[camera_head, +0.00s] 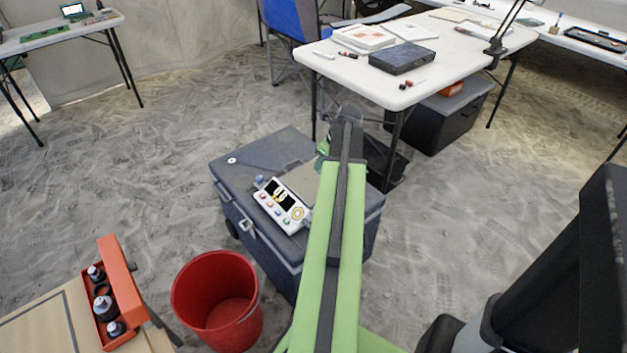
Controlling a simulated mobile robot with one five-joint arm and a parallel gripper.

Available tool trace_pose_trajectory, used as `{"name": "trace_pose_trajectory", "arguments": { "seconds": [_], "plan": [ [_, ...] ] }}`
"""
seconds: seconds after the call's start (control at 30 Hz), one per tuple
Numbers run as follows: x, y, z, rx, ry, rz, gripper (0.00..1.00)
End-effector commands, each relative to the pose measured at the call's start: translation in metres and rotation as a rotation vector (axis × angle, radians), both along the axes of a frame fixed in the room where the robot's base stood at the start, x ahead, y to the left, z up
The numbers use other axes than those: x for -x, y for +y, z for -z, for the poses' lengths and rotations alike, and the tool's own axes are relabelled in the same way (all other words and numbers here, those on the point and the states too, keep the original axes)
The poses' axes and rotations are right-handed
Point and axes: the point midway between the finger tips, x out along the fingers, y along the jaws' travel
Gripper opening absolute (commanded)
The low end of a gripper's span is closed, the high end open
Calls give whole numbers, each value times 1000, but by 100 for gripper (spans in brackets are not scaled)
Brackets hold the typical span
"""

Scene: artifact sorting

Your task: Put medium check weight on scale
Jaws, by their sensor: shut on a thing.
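My gripper (348,112) is at the far end of my green arm, beyond the pan in the picture. It is shut on a small greyish thing, mostly hidden, which I cannot identify surely as the medium check weight.
The dark grey case (262,150) stands on sandy ground. A red bucket (217,300) is in front of it. A white folding table (440,62) with papers and a black box stands behind. The sand at left is clear.

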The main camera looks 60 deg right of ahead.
Motion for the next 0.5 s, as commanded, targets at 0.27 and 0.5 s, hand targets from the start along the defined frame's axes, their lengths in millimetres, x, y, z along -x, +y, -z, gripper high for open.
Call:
{"name": "trace_pose_trajectory", "arguments": {
  "seconds": [0.27, 0.5],
  "plan": [
    [-37, -5, 23, -1, 0, -1, 0],
    [-38, -4, 42, 0, 0, -2, 0]
  ]
}}
